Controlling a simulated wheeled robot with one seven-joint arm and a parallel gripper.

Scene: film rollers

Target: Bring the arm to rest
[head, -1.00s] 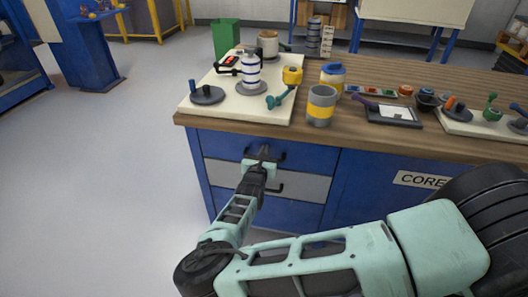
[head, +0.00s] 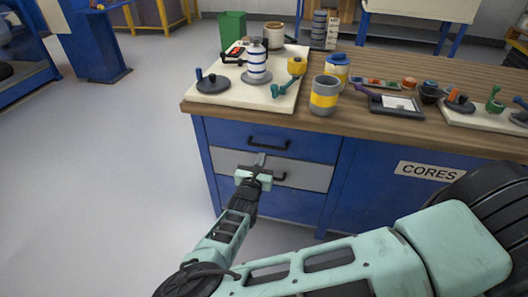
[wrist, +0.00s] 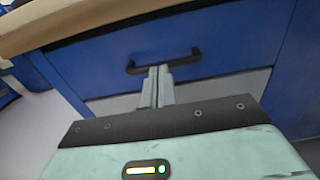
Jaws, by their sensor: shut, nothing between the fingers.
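My gripper (head: 260,161) is shut and empty. In the head view it is in front of the blue workbench, over the grey middle drawer (head: 225,167) and below the handle of the blue top drawer (head: 233,131). In the wrist view the closed fingers (wrist: 156,85) point at the drawer fronts, with the black handle (wrist: 165,62) just beyond the tips. I cannot tell whether the tips touch anything. My arm reaches in from the lower right. The drawers look closed.
The wooden benchtop (head: 400,125) holds a white board with a striped roller (head: 256,62), a grey and yellow cup (head: 324,95), a tablet (head: 396,106) and several small parts. A green bin (head: 232,27) stands behind. The floor at left (head: 110,180) is clear.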

